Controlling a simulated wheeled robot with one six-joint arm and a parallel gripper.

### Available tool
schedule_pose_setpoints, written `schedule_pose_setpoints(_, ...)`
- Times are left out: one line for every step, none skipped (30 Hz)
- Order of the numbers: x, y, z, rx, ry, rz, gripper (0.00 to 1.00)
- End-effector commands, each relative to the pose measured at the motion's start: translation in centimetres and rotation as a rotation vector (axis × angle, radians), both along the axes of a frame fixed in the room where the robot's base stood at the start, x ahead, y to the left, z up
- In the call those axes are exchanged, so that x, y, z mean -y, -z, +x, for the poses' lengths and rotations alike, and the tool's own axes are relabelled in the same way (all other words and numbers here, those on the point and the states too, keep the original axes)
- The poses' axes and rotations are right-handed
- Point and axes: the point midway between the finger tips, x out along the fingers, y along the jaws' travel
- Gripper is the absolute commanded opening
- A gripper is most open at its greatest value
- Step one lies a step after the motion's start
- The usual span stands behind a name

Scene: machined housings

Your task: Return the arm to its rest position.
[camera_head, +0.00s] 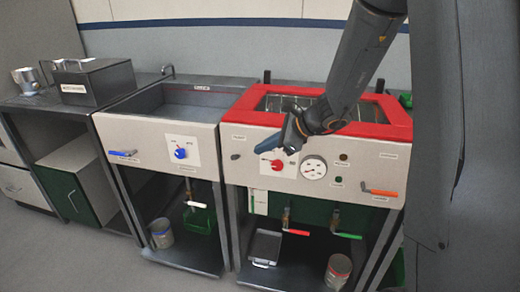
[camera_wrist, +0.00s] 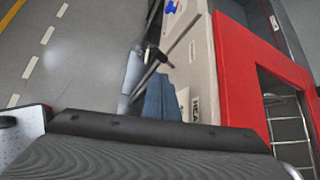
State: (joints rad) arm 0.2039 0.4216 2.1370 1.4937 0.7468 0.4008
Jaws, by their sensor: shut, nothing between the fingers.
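My arm reaches down from the top of the head view. My gripper (camera_head: 262,147) is shut and empty, its blue fingers pointing left in front of the red-rimmed machine's cream panel. The fingers are above and left of the red knob (camera_head: 277,166); whether they touch the panel I cannot tell. In the wrist view the blue fingers (camera_wrist: 162,98) lie together beside the cream panel (camera_wrist: 196,70), with the red rim (camera_wrist: 235,75) to their right.
The red-rimmed tank (camera_head: 400,122) holds a wire rack. Its panel bears a gauge (camera_head: 314,168) and an orange-handled lever (camera_head: 380,192). A grey sink unit (camera_head: 150,103) with a blue knob (camera_head: 180,153) stands left, then a dark box (camera_head: 95,82). Floor is free in front.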

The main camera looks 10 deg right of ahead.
Motion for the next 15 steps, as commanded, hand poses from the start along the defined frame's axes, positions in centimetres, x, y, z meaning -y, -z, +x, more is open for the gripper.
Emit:
schedule_pose_setpoints(-0.1, 0.0, 0.0, 0.0, -0.001, 0.0, 0.0)
schedule_pose_setpoints(-0.1, 0.0, 0.0, -0.001, -0.001, 0.0, 0.0)
schedule_pose_setpoints(-0.1, 0.0, 0.0, -0.001, -0.001, 0.0, 0.0)
schedule_pose_setpoints(-0.1, 0.0, 0.0, -0.001, -0.002, 0.0, 0.0)
schedule_pose_setpoints(-0.1, 0.0, -0.1, 0.0, -0.006, -0.003, 0.0)
schedule_pose_setpoints(-0.3, 0.0, -0.4, 0.0, -0.018, -0.012, 0.0)
schedule_pose_setpoints(-0.4, 0.1, -0.8, 0.001, -0.035, -0.023, 0.0)
schedule_pose_setpoints(-0.6, 0.1, -1.3, 0.001, -0.056, -0.038, 0.0)
schedule_pose_setpoints(-0.9, 0.2, -2.4, 0.003, -0.098, -0.066, 0.0)
schedule_pose_setpoints(-1.2, 0.2, -3.3, 0.006, -0.14, -0.095, 0.0)
schedule_pose_setpoints(-1.5, 0.3, -4.4, 0.01, -0.19, -0.127, 0.0)
schedule_pose_setpoints(-1.9, 0.5, -6.1, 0.015, -0.264, -0.177, 0.0)
schedule_pose_setpoints(-2.1, 0.6, -7.5, 0.021, -0.326, -0.218, 0.0)
schedule_pose_setpoints(-2.2, 0.7, -8.9, 0.027, -0.391, -0.26, 0.0)
schedule_pose_setpoints(-2.3, 0.9, -10.9, 0.036, -0.484, -0.317, 0.0)
